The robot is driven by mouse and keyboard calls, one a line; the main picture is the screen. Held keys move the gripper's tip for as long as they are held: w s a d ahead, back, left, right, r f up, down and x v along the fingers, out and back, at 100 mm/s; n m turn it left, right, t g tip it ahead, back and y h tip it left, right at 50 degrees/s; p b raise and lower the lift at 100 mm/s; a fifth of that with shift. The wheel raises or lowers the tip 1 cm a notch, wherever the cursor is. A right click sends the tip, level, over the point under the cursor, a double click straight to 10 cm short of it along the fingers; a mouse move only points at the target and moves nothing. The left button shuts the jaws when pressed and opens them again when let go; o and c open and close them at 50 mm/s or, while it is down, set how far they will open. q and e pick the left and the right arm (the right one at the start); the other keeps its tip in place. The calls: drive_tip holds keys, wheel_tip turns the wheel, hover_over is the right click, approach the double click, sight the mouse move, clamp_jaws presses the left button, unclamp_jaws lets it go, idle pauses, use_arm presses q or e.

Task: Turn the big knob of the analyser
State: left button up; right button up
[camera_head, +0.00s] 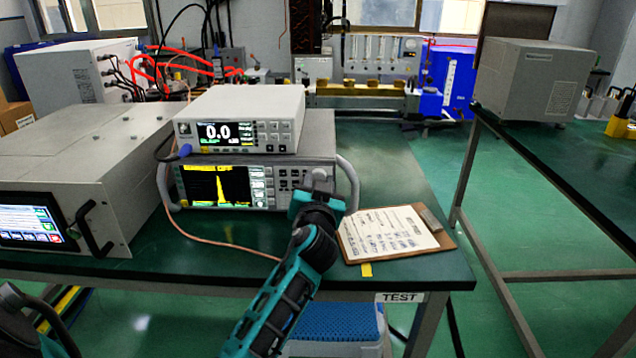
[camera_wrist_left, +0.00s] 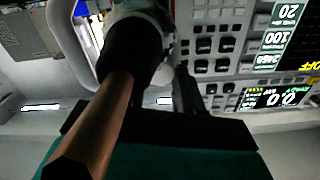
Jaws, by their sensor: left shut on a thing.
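The analyser (camera_head: 218,187) is the lower of two stacked bench instruments in the head view, with a yellow peak on its dark screen. Its big knob (camera_head: 319,178) is a pale round shape at the right of its front panel. My left gripper (camera_head: 318,196) is at the knob and shut on it, covering its lower part. In the left wrist view the panel is upside down, with keys (camera_wrist_left: 210,45) and lit displays (camera_wrist_left: 290,40). Dark gripper parts fill the middle there, and I cannot make out the knob clearly. My right gripper is not in view.
A meter (camera_head: 240,118) reading 0.0 sits on the analyser. A handle (camera_head: 347,182) curves out right of the knob. A clipboard (camera_head: 392,233) lies to the right on the green bench (camera_head: 440,272). A large grey unit (camera_head: 90,165) stands left, with a thin copper-coloured cable (camera_head: 205,240) nearby.

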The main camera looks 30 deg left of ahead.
use_arm(q)
drive_tip(key=shift+r, duration=0.1)
drive_tip(key=o, duration=1)
drive_tip(key=shift+o, duration=0.2)
